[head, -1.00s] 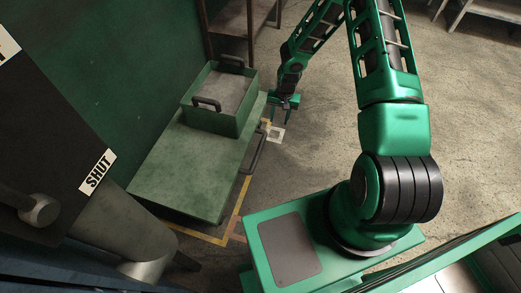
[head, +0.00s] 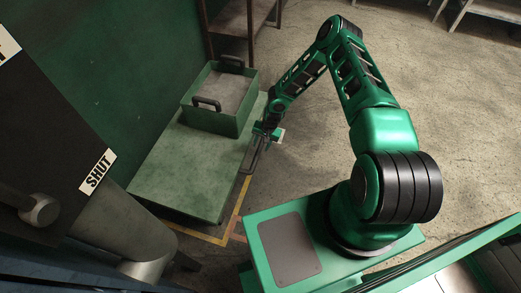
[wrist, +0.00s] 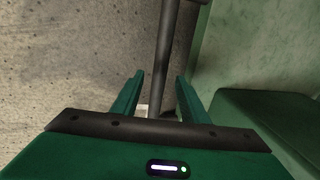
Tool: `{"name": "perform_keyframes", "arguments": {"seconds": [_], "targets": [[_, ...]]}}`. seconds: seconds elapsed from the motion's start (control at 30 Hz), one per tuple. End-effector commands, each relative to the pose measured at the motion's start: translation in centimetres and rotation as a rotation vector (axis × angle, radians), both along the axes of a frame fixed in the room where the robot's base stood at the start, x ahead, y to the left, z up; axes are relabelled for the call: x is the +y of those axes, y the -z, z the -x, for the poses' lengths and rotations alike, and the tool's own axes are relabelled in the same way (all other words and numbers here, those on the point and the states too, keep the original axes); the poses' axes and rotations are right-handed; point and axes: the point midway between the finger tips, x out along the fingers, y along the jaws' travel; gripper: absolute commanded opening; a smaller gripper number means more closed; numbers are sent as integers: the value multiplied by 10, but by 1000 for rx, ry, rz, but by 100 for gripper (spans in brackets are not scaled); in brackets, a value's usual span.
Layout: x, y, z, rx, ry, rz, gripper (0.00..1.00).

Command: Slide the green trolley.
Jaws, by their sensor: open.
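The green trolley (head: 175,175) stands against the dark green wall, with a flat top and a dark bar handle (head: 251,160) on its right side. In the wrist view the handle's bar (wrist: 166,60) runs down between my two fingers. My gripper (head: 259,139) is at the handle's far end, beside the trolley's right edge. In the wrist view my gripper (wrist: 160,92) is open, one finger on each side of the bar. I cannot tell whether either finger touches it.
A green bin (head: 218,100) with black handles and grey contents sits on the trolley's far end. Yellow floor tape (head: 236,215) borders the trolley. A shelf rack (head: 250,25) stands behind. Open concrete floor (head: 440,110) lies to the right.

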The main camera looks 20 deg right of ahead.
Motion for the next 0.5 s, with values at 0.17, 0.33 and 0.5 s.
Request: {"name": "perform_keyframes", "arguments": {"seconds": [0.17, 0.33, 0.5], "targets": [[4, 26, -3, 2, 1, 0, 40], [7, 40, -5, 0, -1, 1, 40], [7, 45, -5, 0, -1, 1, 40]]}}
